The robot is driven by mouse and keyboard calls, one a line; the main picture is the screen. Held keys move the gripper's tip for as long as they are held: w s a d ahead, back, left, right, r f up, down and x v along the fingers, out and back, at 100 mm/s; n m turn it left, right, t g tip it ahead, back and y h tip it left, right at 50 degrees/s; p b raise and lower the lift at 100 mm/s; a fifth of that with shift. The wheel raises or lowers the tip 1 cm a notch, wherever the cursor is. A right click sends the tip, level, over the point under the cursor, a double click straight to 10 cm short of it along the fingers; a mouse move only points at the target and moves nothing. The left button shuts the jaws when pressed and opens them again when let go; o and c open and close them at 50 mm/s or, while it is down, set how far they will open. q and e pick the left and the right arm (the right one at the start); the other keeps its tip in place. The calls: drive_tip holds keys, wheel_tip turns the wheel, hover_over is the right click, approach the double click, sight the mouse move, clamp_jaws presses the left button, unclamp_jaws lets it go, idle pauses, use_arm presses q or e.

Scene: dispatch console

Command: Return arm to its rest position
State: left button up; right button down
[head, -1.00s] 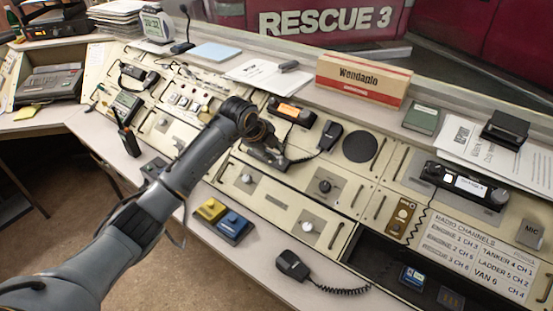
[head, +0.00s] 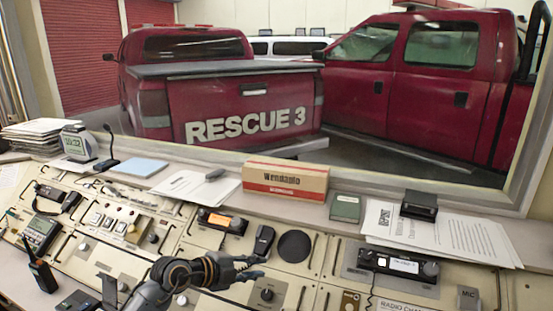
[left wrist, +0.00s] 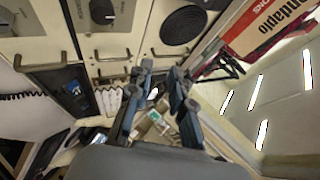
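My left arm comes up from the lower left in the head view. My left gripper (head: 256,267) is above the console panel, just below the hand microphone (head: 263,241) and left of the round speaker grille (head: 294,247). In the left wrist view the two fingers of my left gripper (left wrist: 161,70) stand apart with nothing held between them. My right arm and gripper are in neither view.
The sloped console carries an orange-lit radio (head: 221,221) and another radio (head: 398,264). A Wendaplo box (head: 286,180), papers (head: 440,233) and a clock (head: 78,143) stand on the ledge. Red trucks (head: 214,88) are behind the window opening. The air above the ledge is free.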

use_arm(q)
drive_tip(key=s+d+r+n+t+h, duration=0.1)
drive_tip(key=s+d+r+t+h, duration=0.25)
drive_tip(key=r, duration=0.35)
drive_tip(key=s+a+r+n+t+y, duration=0.3)
drive_tip(key=a+r+n+t+y, duration=0.15)
drive_tip(key=a+n+t, duration=0.45)
drive_tip(key=s+a+f+n+g+y, duration=0.6)
drive_tip(key=s+a+f+n+y, duration=0.2)
drive_tip(key=a+f+n+y, duration=0.5)
drive_tip(key=s+d+f+g+h, duration=0.2)
drive_tip(key=s+f+g, duration=0.5)
drive_tip(key=s, duration=0.5)
drive_tip(key=s+d+f+g+h, duration=0.35)
drive_tip(key=s+f, duration=0.55)
drive_tip(key=s, duration=0.3)
wheel_tip(320, 180, down, 27)
drive_tip(key=s+g, duration=0.2)
drive_tip(key=s, duration=0.1)
drive_tip(key=s+a+f+m+g+y, duration=0.1)
drive_tip(key=s+a+f, duration=0.2)
drive_tip(key=s+f, duration=1.1)
drive_tip(key=shift+s+a, duration=0.4)
drive_tip(key=shift+s, duration=0.3)
